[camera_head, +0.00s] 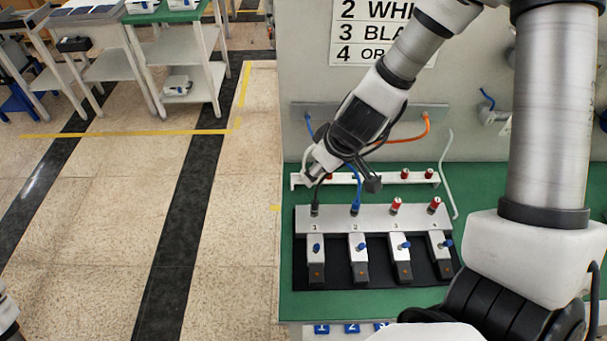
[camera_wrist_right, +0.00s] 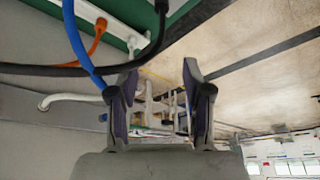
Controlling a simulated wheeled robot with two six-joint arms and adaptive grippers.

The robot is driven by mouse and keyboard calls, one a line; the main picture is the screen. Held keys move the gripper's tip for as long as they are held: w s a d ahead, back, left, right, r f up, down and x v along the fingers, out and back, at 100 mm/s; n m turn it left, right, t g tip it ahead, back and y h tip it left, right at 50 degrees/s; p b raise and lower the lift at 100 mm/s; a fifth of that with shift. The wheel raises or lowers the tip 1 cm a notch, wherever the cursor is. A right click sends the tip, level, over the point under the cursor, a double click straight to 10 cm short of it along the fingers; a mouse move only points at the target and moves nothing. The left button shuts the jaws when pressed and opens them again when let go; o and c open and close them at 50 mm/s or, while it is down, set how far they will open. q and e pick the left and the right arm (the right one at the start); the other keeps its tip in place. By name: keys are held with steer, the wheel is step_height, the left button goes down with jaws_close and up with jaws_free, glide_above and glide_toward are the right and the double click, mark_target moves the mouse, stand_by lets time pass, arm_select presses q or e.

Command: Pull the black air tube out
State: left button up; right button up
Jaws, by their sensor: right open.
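The black air tube (camera_head: 317,193) rises from the leftmost fitting of the grey valve bar (camera_head: 376,220), and its upper part is hidden behind my right gripper. My right gripper (camera_head: 311,172) is open just above that fitting. In the right wrist view the black tube (camera_wrist_right: 85,71) crosses from the left and bends up near the tip of the left-hand finger. No tube shows clamped between the fingers (camera_wrist_right: 160,100). A blue tube (camera_head: 356,188) runs into the second fitting; it also passes close to the left-hand finger in the wrist view (camera_wrist_right: 80,45).
An orange tube (camera_head: 415,137) hangs from the wall plate, its lower end hidden behind my arm. Two red-topped fittings (camera_head: 396,204) are on the bar's right half. A white rail (camera_head: 420,178) stands behind. Green mat (camera_head: 385,303) is clear in front; floor is open left.

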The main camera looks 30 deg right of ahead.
mark_target(316, 196)
steer(key=f+b, duration=0.3)
steer(key=f, duration=0.1)
steer(key=f+b, duration=0.3)
steer(key=b, duration=0.1)
steer(key=f+b, duration=0.3)
steer(key=f, duration=0.1)
steer(key=shift+w+a+f+b, duration=0.3)
steer(key=shift+w+a+b, duration=0.05)
steer(key=shift+w+a, duration=0.05)
steer(key=shift+w+f, duration=0.1)
steer(key=shift+w, duration=0.15)
arm_select(q)
step_height(316, 196, down, 12)
steer(key=s, duration=0.1)
steer(key=shift+s+r, duration=0.2)
steer(key=shift+s, duration=0.05)
arm_select(e)
steer(key=shift+s, duration=0.1)
jaws_close()
